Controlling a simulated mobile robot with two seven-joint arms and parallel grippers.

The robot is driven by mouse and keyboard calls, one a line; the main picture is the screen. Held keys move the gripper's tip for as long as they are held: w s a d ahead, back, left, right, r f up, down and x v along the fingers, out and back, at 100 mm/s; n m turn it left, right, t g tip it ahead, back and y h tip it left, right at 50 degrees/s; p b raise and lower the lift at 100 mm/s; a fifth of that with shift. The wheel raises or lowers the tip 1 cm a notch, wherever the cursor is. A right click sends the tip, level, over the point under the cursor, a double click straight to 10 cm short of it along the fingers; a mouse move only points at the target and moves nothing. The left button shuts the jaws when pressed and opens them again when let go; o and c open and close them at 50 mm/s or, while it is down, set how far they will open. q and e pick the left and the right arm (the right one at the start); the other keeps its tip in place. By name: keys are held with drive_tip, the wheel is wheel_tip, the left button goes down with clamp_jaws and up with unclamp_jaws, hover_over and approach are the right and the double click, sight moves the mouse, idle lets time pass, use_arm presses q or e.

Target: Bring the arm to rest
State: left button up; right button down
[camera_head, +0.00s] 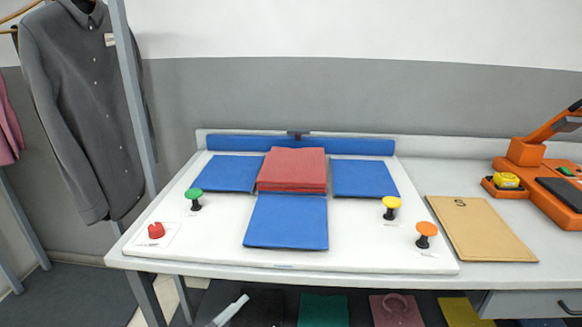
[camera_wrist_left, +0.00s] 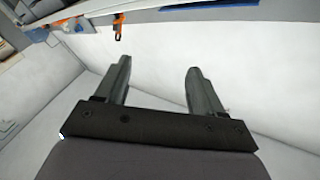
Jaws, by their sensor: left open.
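My left gripper (camera_wrist_left: 158,70) shows in the left wrist view. Its two dark fingers are spread apart with nothing between them. A pale wall or panel lies behind the fingers, and they touch nothing that I can see. I cannot make out either gripper in the head view. My right gripper is in neither view.
A white worktable (camera_head: 290,270) carries blue pads (camera_head: 287,222), stacked red cloth (camera_head: 292,170), a green knob (camera_head: 194,197), a yellow knob (camera_head: 391,206), an orange knob (camera_head: 426,233) and a red knob (camera_head: 156,230). A tan board (camera_head: 480,230) and orange machine (camera_head: 535,155) stand right. Grey shirt (camera_head: 75,100) hangs left.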

use_arm(q)
drive_tip(key=s+a+f+n+g+y, duration=0.4)
drive_tip(key=s+a+f+n+y, duration=0.7)
drive_tip(key=s+a+f, duration=0.2)
wheel_tip(320, 180, down, 4)
drive_tip(key=s, duration=0.2)
drive_tip(key=shift+s+n, duration=0.3)
drive_tip(key=shift+s, duration=0.05)
drive_tip(key=shift+r, duration=0.1)
